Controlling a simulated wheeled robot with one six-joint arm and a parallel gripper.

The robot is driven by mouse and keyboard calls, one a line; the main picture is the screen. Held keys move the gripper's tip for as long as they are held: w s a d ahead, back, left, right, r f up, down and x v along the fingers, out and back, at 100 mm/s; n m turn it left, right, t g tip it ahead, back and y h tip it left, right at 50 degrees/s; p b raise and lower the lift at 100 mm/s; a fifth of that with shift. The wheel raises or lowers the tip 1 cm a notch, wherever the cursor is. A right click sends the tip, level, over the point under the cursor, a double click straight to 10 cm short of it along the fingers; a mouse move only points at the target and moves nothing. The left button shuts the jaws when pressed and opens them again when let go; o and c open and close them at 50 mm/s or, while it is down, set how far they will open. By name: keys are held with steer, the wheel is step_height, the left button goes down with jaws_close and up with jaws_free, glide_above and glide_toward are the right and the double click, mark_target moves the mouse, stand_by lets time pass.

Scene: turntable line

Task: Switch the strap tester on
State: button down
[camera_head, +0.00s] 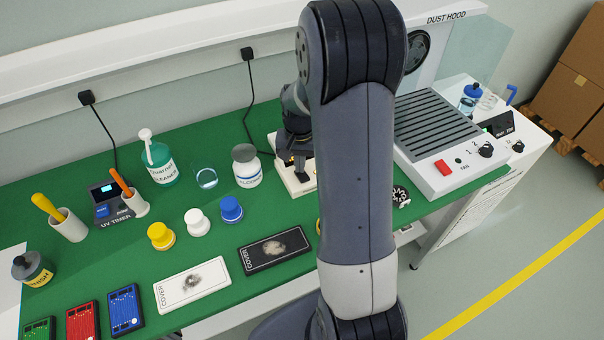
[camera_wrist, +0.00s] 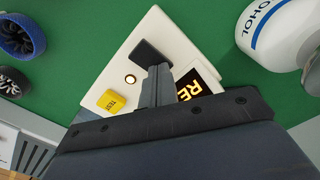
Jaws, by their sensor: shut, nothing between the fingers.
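The strap tester (camera_wrist: 108,78) is a white box on the green bench, seen close in the wrist view. It has a yellow TEST button (camera_wrist: 111,101), a glowing round lamp (camera_wrist: 130,79) and a black display (camera_wrist: 196,84) with lit yellow letters starting "RE". A dark square part (camera_wrist: 152,53) is on its top face. My gripper (camera_wrist: 160,70) is shut and empty, its tips over the edge of that dark part; I cannot tell if they touch. In the head view the tester (camera_head: 300,184) is partly hidden behind my arm, with my gripper (camera_head: 299,172) above it.
An alcohol bottle (camera_head: 247,166) stands just left of the tester, also in the wrist view (camera_wrist: 283,32). The dust hood unit (camera_head: 440,140) is to the right. Blue (camera_wrist: 22,35) and black coiled items lie near the tester. Covers and small pots fill the front left.

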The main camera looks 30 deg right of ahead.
step_height(320, 180, up, 7)
steer(key=p, duration=0.5)
steer(key=shift+f, duration=0.15)
stand_by(0.4)
step_height(320, 180, down, 7)
steer(key=b, duration=0.5)
